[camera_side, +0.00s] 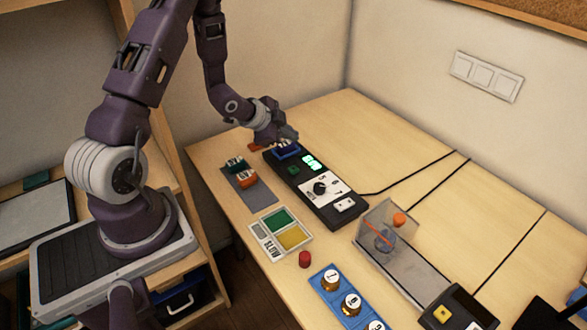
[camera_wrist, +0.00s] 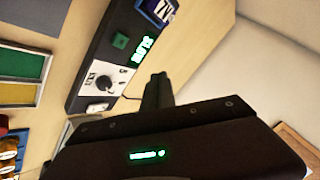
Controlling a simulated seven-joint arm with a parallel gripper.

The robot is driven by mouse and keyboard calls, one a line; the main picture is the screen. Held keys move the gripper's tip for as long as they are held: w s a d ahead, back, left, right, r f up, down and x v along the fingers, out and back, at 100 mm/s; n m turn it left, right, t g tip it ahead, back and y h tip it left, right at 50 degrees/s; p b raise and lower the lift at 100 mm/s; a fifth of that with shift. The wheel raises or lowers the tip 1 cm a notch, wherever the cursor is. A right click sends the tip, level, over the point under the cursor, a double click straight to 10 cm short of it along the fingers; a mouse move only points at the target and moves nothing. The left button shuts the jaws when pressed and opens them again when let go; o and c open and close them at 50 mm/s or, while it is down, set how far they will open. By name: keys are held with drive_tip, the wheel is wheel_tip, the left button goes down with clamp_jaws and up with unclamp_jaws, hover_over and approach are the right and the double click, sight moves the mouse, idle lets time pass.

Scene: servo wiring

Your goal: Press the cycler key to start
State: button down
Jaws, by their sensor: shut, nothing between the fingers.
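The cycler is a long black box (camera_side: 325,207) on the table. It carries a lit green display (camera_side: 312,162), a dark green square key (camera_side: 293,171), a white panel with a black knob (camera_side: 320,187) and a white switch (camera_side: 345,204). A blue servo-like block (camera_side: 286,152) sits at its far end. The wrist view shows the green key (camera_wrist: 120,40), the display (camera_wrist: 142,50) and the knob (camera_wrist: 103,82). My gripper (camera_side: 292,138) is shut and empty, above the cycler's far end near the blue block. Its fingers (camera_wrist: 158,80) appear apart from the key in the wrist view.
A grey mat (camera_side: 258,209) with green and orange blocks lies left of the cycler. A tray (camera_side: 262,247) with green and yellow pads, a red cylinder (camera_side: 305,259), a blue weight rack (camera_side: 333,296) and a clear box (camera_side: 400,268) stand nearer. The table right of the cycler is mostly clear.

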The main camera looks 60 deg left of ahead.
sight(291, 170)
drive_tip(key=shift+f, duration=4.4)
drive_tip(key=shift+f, duration=0.4)
drive_tip(key=shift+f, duration=0.5)
drive_tip(key=shift+r, duration=0.9)
drive_tip(key=shift+r, duration=2.55)
